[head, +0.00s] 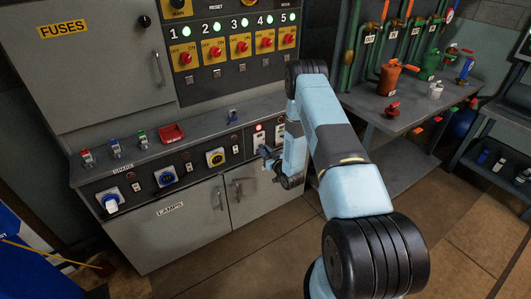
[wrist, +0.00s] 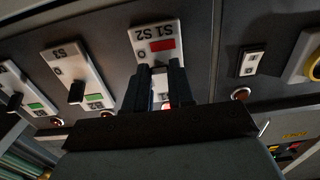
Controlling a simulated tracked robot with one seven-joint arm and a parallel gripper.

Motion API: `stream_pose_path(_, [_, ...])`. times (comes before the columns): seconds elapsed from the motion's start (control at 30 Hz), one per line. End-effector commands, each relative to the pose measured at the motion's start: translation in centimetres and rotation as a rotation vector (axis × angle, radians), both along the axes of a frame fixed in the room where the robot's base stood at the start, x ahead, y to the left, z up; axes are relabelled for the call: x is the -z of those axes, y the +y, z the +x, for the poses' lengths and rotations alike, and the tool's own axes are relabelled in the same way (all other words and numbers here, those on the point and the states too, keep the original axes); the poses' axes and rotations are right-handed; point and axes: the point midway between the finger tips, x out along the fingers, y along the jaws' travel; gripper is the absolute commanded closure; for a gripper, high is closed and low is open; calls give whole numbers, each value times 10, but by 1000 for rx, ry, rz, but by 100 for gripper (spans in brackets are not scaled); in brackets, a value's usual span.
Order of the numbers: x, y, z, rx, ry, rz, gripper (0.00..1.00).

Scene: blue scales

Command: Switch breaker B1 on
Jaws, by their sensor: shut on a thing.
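In the wrist view, which shows the panel upside down, my gripper (wrist: 161,72) has its two dark fingers over a white breaker plate (wrist: 152,34) with a red window. The fingers are shut on its lever, which is mostly hidden between them. The plate's label is upside down and hard to read, so I cannot confirm B1. Two similar plates to the left show green windows and dark levers, one nearer (wrist: 77,78) and one farther (wrist: 12,85). In the head view, my gripper (head: 267,156) is at the right part of the sloping console front, partly hidden by my arm.
A pipe bench (head: 390,122) is at right. Open floor lies in front.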

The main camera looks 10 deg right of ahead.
Motion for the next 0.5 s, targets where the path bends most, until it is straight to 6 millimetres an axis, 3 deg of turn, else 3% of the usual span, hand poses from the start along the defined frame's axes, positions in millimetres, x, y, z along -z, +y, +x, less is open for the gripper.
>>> stream_pose_path(0.5, [-6,-3,0,4,72,-27,100])
